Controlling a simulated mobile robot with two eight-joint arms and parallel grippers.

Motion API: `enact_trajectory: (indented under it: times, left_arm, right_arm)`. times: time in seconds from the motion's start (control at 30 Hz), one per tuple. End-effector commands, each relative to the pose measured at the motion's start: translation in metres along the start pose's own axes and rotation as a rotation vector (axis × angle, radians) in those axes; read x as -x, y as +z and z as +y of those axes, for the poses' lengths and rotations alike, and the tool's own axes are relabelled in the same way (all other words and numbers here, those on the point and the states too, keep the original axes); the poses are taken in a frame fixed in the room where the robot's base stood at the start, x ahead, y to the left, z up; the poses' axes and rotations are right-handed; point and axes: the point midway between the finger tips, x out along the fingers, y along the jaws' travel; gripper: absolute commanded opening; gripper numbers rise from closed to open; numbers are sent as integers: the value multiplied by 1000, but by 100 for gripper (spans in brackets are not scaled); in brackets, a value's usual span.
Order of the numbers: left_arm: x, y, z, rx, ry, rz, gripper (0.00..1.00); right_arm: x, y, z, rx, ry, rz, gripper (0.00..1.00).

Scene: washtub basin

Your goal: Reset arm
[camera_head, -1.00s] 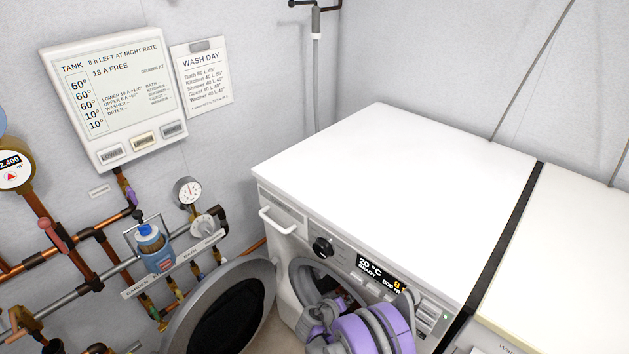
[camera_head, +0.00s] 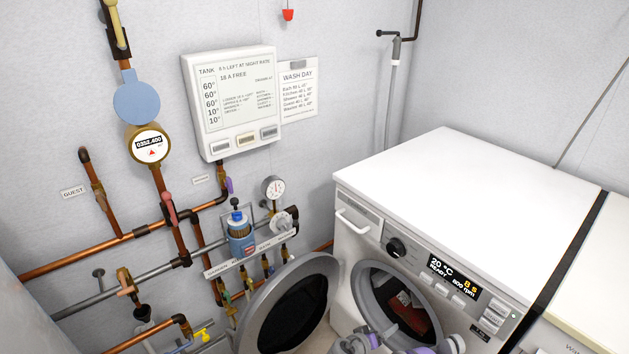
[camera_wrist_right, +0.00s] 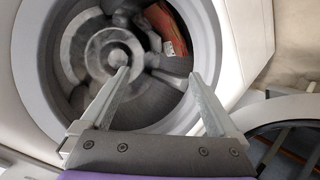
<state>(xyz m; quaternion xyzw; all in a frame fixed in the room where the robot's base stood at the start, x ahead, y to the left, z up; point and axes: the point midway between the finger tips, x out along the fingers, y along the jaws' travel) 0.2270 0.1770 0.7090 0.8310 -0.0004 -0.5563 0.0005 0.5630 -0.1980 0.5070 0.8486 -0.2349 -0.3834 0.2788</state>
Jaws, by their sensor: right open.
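My right gripper (camera_wrist_right: 158,75) is open and empty in the right wrist view, its two fingers pointing toward the round opening of the washing machine. Whether the fingertips are inside the opening I cannot tell. In the head view only grey and purple parts of my right arm (camera_head: 400,350) show at the bottom edge, in front of the machine. My left gripper is not in view.
The white washing machine (camera_head: 440,185) has its round door (camera_head: 290,305) swung open to the left. A reddish-brown item (camera_head: 410,318) lies in the drum and shows in the right wrist view (camera_wrist_right: 167,25).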

Motion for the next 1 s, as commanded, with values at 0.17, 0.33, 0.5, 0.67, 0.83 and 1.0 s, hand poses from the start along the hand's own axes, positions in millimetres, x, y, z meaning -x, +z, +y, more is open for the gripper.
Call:
enact_trajectory:
  times: [0.17,0.33,0.5,0.67,0.83,1.0]
  left_arm:
    - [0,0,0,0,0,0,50]
    - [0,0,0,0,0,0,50]
    - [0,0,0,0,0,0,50]
    - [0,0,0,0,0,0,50]
    - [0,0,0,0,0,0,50]
    - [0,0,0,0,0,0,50]
  right_arm:
    - [23,-9,36,-10,-57,-57,95]
    - [53,-12,70,-22,-127,-113,95]
    - [94,-4,108,-42,-218,-175,95]
    - [137,12,138,-64,-309,-224,95]
    - [185,38,163,-92,-407,-266,95]
    - [232,70,178,-124,-508,-295,95]
